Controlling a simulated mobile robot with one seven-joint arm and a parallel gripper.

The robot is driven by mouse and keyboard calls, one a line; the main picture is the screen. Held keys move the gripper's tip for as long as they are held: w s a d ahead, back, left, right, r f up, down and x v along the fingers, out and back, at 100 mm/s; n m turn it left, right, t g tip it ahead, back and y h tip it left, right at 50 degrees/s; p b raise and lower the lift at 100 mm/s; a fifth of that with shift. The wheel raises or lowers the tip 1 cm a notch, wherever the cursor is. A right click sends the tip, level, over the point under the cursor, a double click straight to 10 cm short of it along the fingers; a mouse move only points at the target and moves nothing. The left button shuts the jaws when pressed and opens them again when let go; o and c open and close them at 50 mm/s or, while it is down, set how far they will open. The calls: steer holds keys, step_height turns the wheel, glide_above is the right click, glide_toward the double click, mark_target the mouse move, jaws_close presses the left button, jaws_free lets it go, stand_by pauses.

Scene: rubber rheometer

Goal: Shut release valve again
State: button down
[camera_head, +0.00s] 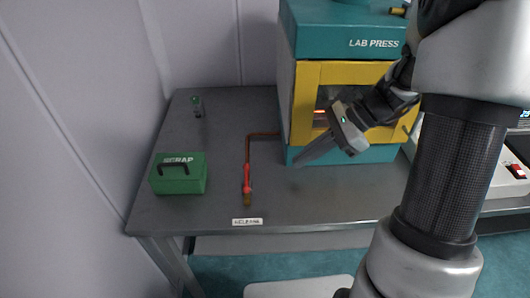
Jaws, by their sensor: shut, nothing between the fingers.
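The release valve is a red lever (246,180) at the end of a copper-coloured pipe (262,136) that comes from the press and bends toward the front of the table. A brass-coloured end (247,201) lies at its front, just behind a white RELEASE label (247,221). The lever appears in line with the pipe. My gripper (298,163) is shut and empty. It appears in front of the lab press, to the right of the red lever and apart from it, with its fingers pointing left and down.
The teal and yellow lab press (307,75) stands at the back right of the grey table (220,135). A green SCRAP box (180,183) with a dark handle sits at the left. A small green-topped item (196,105) stands behind it.

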mark_target(246, 180)
steer(key=shift+w+d+f+m, duration=0.3)
steer(key=shift+f, duration=0.15)
steer(key=shift+a, duration=0.1)
steer(key=b+x, duration=0.1)
steer(key=x, duration=0.9)
steer(key=shift+s+a+f, duration=0.1)
steer(key=a, duration=0.2)
steer(key=shift+a, duration=0.95)
steer(key=shift+a, duration=0.1)
